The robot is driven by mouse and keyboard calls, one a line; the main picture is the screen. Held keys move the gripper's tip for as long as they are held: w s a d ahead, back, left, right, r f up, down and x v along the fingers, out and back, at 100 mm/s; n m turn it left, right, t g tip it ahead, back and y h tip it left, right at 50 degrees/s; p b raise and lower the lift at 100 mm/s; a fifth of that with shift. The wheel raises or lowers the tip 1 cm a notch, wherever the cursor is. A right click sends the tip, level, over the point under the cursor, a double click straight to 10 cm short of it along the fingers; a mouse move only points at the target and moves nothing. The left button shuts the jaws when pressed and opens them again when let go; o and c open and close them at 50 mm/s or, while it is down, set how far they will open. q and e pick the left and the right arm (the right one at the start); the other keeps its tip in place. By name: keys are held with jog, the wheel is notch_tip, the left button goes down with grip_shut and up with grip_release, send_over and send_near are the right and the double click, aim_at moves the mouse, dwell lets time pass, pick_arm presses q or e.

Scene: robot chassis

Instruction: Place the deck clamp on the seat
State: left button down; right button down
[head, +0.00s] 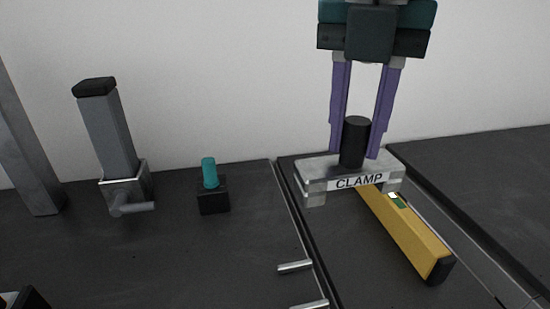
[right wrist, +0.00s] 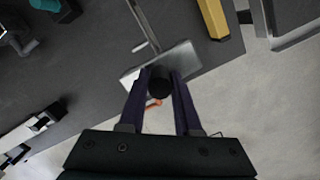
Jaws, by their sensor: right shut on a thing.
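The deck clamp (head: 318,177) is a grey metal plate with a "CLAMP" label on its front edge and a black upright knob (head: 354,143). My right gripper (head: 356,150) comes down from above with its purple fingers shut on the knob. In the right wrist view the plate (right wrist: 186,60) lies beyond the fingers, with the knob (right wrist: 160,88) between them. The clamp looks level over the dark surface, near the rail line; I cannot tell whether it touches. No part is clearly marked as the seat. My left gripper is out of view.
A yellow bar (head: 405,235) with a black end lies just in front of and partly behind the clamp. Two metal pins (head: 293,267) stick out by the rail. A teal-topped black block (head: 211,195) and a grey post in a bracket (head: 107,135) stand left.

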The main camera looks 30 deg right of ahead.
notch_tip(320, 180, down, 18)
jog(key=b, duration=0.3)
jog(key=shift+a+b, duration=0.15)
jog(key=shift+b, duration=0.25)
jog(key=shift+f, duration=0.15)
jog(key=shift+f, duration=0.15)
jog(key=c, duration=0.6)
grip_release()
